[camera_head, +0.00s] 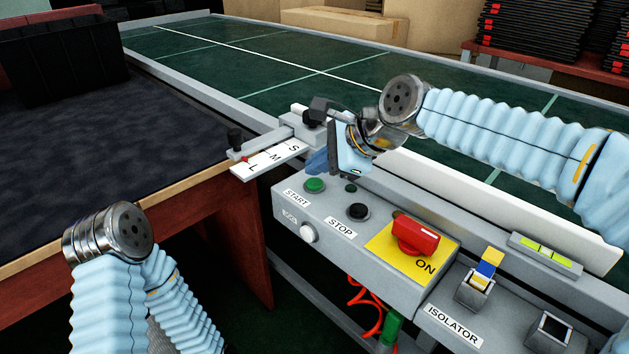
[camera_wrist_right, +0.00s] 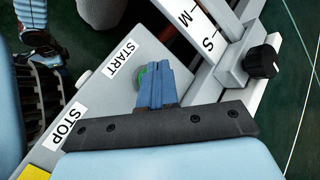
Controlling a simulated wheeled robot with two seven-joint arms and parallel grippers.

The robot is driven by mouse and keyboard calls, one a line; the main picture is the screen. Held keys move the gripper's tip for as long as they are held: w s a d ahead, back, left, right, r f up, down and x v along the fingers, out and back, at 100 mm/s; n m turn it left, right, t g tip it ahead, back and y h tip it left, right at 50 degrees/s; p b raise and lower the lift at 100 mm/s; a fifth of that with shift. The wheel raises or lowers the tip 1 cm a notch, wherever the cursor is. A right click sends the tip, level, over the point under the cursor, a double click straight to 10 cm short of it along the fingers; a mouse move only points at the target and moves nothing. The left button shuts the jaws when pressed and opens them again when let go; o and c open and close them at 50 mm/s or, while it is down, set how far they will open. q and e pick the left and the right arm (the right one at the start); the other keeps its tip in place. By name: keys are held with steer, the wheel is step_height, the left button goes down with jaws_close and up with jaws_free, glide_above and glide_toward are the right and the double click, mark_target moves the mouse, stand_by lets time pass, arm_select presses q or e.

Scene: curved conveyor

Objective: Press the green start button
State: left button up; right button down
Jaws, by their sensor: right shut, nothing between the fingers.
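The green start button (camera_head: 315,185) sits on the grey control box (camera_head: 290,208), above a label reading START. My right gripper (camera_head: 318,161) is shut and empty, its blue fingertips just above and behind the button in the head view. In the right wrist view the closed fingers (camera_wrist_right: 158,78) partly cover the green button (camera_wrist_right: 139,78); I cannot tell whether they touch it. My left arm shows at the lower left of the head view, but its gripper fingers are not visible.
A black stop button (camera_head: 358,211) and a red rotary switch (camera_head: 414,235) on a yellow plate are to the right on the box. A white knob (camera_head: 308,233) is on its front. An S-M-L slider plate (camera_head: 270,160) lies behind left. The green conveyor (camera_head: 240,62) runs behind.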

stand_by(0.7)
steer(key=shift+f, duration=0.4)
